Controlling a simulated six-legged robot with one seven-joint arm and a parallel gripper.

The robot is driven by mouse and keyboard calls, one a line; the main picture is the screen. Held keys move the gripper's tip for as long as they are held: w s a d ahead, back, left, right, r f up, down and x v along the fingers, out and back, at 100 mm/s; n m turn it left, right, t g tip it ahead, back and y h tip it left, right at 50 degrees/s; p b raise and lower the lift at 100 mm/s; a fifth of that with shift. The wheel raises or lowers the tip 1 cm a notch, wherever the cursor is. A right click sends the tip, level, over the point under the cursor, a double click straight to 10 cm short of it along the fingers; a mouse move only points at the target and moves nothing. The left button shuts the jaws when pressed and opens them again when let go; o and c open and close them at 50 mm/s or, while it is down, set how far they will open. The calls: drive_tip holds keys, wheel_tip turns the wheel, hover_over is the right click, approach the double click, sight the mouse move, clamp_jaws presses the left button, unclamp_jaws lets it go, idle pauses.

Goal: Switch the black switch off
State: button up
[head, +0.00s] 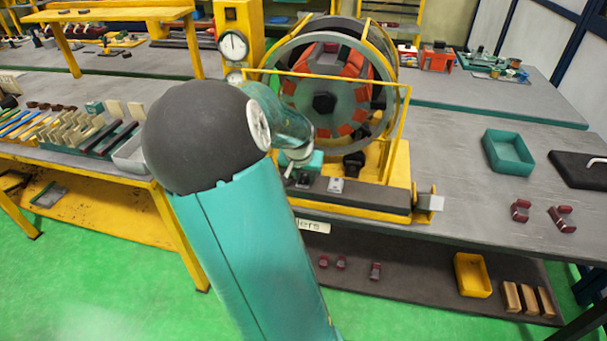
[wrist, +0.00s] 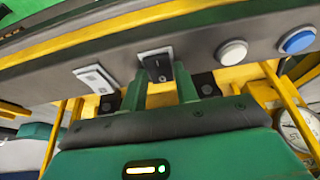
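The black switch (wrist: 158,67) sits on a grey panel (wrist: 210,52) in the wrist view, a dark rocker in a light frame. My gripper (wrist: 160,84) is open, with one finger left and one right of the switch's lower end. The fingers hold nothing; I cannot tell whether they touch the panel. In the head view my gripper (head: 298,165) is at the front of the yellow machine, partly hidden by my arm, and I cannot clearly pick out the black switch there.
A white switch (wrist: 95,78) is left of the black one. A white button (wrist: 232,51) and a blue button (wrist: 297,41) are to its right. The stator ring (head: 325,85) stands behind the panel. A teal tray (head: 508,152) is on the bench at right.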

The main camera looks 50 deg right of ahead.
drive_tip(key=c, duration=0.5)
drive_tip(key=shift+d+r+y, duration=0.1)
drive_tip(key=shift+d+y, duration=0.2)
drive_tip(key=shift+y, duration=0.1)
drive_tip(key=shift+w+d+g+y, duration=0.2)
drive_tip(key=shift+g+y, duration=0.5)
drive_tip(key=shift+y, duration=0.3)
drive_tip(key=shift+o, duration=0.2)
drive_tip(key=shift+c, duration=0.2)
drive_tip(key=o, duration=1)
drive_tip(key=shift+r, duration=0.15)
